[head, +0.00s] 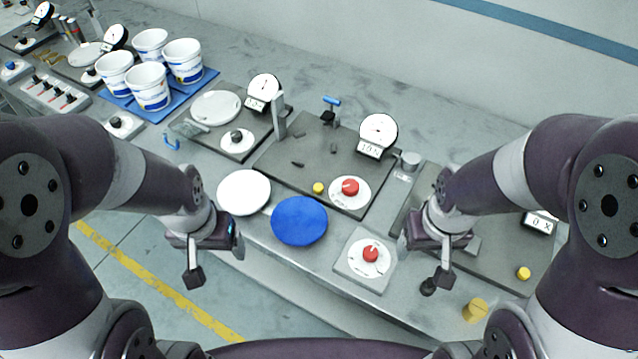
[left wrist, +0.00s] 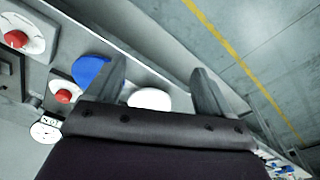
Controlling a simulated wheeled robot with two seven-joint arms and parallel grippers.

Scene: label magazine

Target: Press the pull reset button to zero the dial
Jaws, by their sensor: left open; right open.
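A white round dial (head: 378,130) with a small label plate stands at the back of the middle dark plate; its needle is too small to read. In front of it are a red knob (head: 350,187) on a white disc and a small yellow button (head: 318,188). A second red knob (head: 370,254) sits on a grey base nearer me. I cannot tell which is the pull reset button. My left gripper (head: 217,260) is open and empty, left of the blue disc; its fingers show in the left wrist view (left wrist: 158,88). My right gripper (head: 424,262) is open and empty, right of the nearer red knob.
A blue disc (head: 299,221) and a white disc (head: 244,192) lie at the bench's front. Another dial (head: 264,88) stands further left. White buckets (head: 148,87) stand on a blue mat at the far left. A yellow cylinder (head: 474,310) and another yellow button (head: 523,273) are at right.

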